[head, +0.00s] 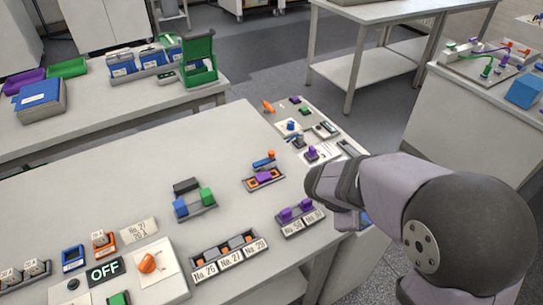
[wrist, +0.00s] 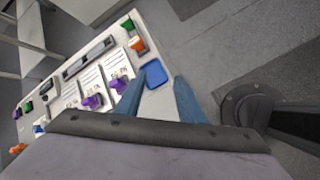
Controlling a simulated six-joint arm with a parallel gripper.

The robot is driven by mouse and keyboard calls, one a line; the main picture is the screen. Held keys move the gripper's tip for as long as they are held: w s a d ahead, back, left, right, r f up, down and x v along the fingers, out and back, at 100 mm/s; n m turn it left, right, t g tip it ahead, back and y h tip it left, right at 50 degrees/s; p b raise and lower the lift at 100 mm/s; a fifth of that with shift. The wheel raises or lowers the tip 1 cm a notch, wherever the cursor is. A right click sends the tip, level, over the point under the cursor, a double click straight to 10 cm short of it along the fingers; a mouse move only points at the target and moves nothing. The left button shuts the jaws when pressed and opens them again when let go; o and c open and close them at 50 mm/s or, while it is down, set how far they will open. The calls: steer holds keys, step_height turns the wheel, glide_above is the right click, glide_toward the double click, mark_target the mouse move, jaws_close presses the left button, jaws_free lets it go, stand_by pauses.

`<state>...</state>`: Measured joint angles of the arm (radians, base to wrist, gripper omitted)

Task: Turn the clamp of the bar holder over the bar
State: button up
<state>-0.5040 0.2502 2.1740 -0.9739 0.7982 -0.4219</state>
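My gripper (wrist: 160,97) shows in the wrist view as two blue fingers, spread apart with nothing held between them. It is above the bench's edge panel, with a blue square tray (wrist: 154,73) visible between the fingers. Purple clamp-like parts (wrist: 92,101) and (wrist: 118,84) sit on white plates left of the fingers, apart from them. In the head view a purple part (head: 311,153) stands on the panel near my arm. I cannot tell for sure which fixture is the bar holder, or how its clamp is turned. My arm hides part of the panel in the head view.
A holder with a purple block (head: 264,177) and a blue piece with an orange end (head: 264,162) are left of my arm. Labelled racks (head: 230,259) line the front. Bare bench (head: 110,185) lies at left.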

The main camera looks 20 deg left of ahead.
mark_target(271, 153)
steer(key=w+a+n+t, duration=0.1)
steer(key=w+a+n, duration=0.1)
steer(key=a+n, duration=0.1)
steer(key=w+a+n+t+y+b, duration=0.1)
steer(key=w+a+n+t, duration=0.1)
steer(key=a, duration=0.4)
steer(key=w+a+r+n+t, duration=0.1)
steer(key=w+a+n+t, duration=0.1)
steer(key=w+a+n, duration=0.1)
steer(key=shift+w+a+n+y, duration=0.15)
steer(key=shift+a+n, duration=0.3)
steer(key=shift+a, duration=0.15)
steer(key=shift+w+a+n+y, duration=0.15)
steer(key=shift+a+n, duration=0.3)
steer(key=shift+a, duration=0.1)
steer(key=a+n+t+y, duration=0.1)
steer(key=a+n, duration=0.1)
steer(key=a, duration=0.2)
steer(key=a+r+n+t+y+b, duration=0.1)
steer(key=a+n, duration=0.1)
steer(key=a, duration=0.3)
steer(key=w+a+n+t+y, duration=0.1)
steer(key=a+n, duration=0.2)
steer(key=a, duration=0.1)
steer(key=shift+a+r+y, duration=0.3)
steer(key=shift+r, duration=0.05)
steer(key=shift+p+x, duration=0.8)
steer(key=shift+x, duration=2.85)
steer(key=shift+d+r, duration=0.1)
jaws_close()
